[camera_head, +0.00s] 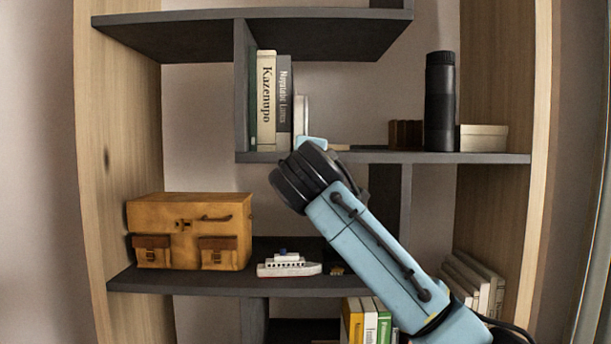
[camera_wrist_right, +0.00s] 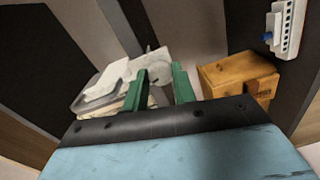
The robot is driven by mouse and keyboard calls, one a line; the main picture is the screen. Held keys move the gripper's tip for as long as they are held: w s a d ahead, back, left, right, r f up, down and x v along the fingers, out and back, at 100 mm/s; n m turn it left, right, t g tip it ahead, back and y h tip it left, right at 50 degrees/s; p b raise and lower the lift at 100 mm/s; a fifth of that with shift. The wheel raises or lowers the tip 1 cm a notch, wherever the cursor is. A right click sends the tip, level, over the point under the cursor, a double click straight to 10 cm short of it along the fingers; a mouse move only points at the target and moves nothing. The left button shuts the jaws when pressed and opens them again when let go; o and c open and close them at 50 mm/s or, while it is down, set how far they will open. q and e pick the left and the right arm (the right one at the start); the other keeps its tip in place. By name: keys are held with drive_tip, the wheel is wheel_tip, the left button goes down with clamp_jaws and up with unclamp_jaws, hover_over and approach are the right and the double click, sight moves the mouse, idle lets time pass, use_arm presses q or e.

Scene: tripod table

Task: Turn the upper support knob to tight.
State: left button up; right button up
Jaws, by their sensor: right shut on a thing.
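In the head view my right arm reaches up from the lower right, and its wrist hides the right gripper's fingers. In the right wrist view the two green fingers of my right gripper (camera_wrist_right: 159,88) stand a little apart, shut on a pale thing (camera_wrist_right: 158,96) that shows only partly between them. I cannot tell clearly whether this is the upper support knob. No tripod or knob can be made out in the head view. My left gripper is in neither view.
A shelf unit (camera_head: 118,110) fills the head view. It holds books (camera_head: 266,100), a black cylinder (camera_head: 440,100), an orange-brown case (camera_head: 190,230) and a toy ship (camera_head: 289,266). The case (camera_wrist_right: 238,76) and ship (camera_wrist_right: 286,28) also show in the right wrist view, beside pale flat objects (camera_wrist_right: 105,82).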

drive_tip(key=shift+f+m, duration=0.1)
drive_tip(key=shift+m, duration=1.5)
drive_tip(key=o, duration=1)
drive_tip(key=shift+s, duration=0.1)
drive_tip(key=s+b, duration=0.4)
drive_tip(key=s, duration=0.9)
drive_tip(key=shift+s+d+r, duration=0.15)
drive_tip(key=shift+r, duration=0.25)
